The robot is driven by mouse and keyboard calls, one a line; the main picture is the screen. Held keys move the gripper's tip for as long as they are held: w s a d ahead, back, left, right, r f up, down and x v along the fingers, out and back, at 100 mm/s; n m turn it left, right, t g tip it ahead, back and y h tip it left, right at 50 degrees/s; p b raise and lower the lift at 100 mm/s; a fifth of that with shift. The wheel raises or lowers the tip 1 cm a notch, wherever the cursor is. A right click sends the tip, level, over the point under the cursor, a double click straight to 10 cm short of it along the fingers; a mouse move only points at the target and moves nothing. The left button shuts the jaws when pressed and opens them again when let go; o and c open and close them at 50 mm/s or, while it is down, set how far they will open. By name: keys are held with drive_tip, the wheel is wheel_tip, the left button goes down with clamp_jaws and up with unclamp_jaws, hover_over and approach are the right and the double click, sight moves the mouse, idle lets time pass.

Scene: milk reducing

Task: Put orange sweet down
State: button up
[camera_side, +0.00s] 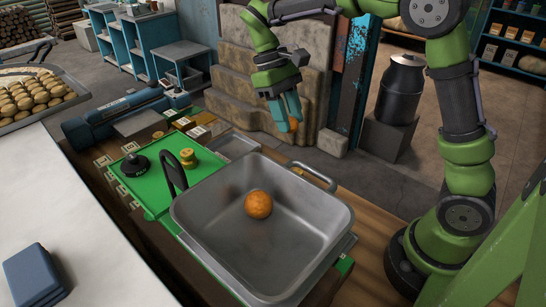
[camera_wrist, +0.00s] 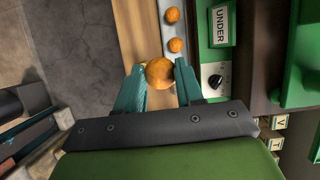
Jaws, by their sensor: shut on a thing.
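My gripper (camera_side: 287,114) is shut on an orange sweet (camera_side: 293,124), a round orange ball held in the air behind the metal pan (camera_side: 215,240). In the wrist view the held sweet (camera_wrist: 159,72) sits between the two teal fingers of my gripper (camera_wrist: 160,78). Another orange sweet (camera_side: 258,204) lies in the pan. In the wrist view two more sweets, one farther (camera_wrist: 172,15) and one nearer (camera_wrist: 176,45), lie on a narrow grey strip beyond the held one. In the side view, the pan's far edge hides part of what lies behind it.
The pan has a raised far handle (camera_side: 306,176) and a dark left handle (camera_side: 172,172). A green board (camera_side: 150,190) beside it carries a black knob (camera_side: 134,164) and a brass weight (camera_side: 188,158).

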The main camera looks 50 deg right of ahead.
drive_tip(key=s+a+r, duration=0.3)
drive_tip(key=a+r, duration=0.2)
drive_tip(key=a, duration=0.2)
wheel_tip(320, 180, up, 11)
drive_tip(key=m+t+y, duration=0.5)
drive_tip(key=m, duration=1.3)
hover_over(291, 246)
drive_tip(key=d, duration=0.2)
drive_tip(key=shift+m, duration=0.3)
wheel_tip(291, 246, down, 10)
drive_tip(key=shift+a+r, duration=0.1)
drive_tip(key=shift+a, duration=0.05)
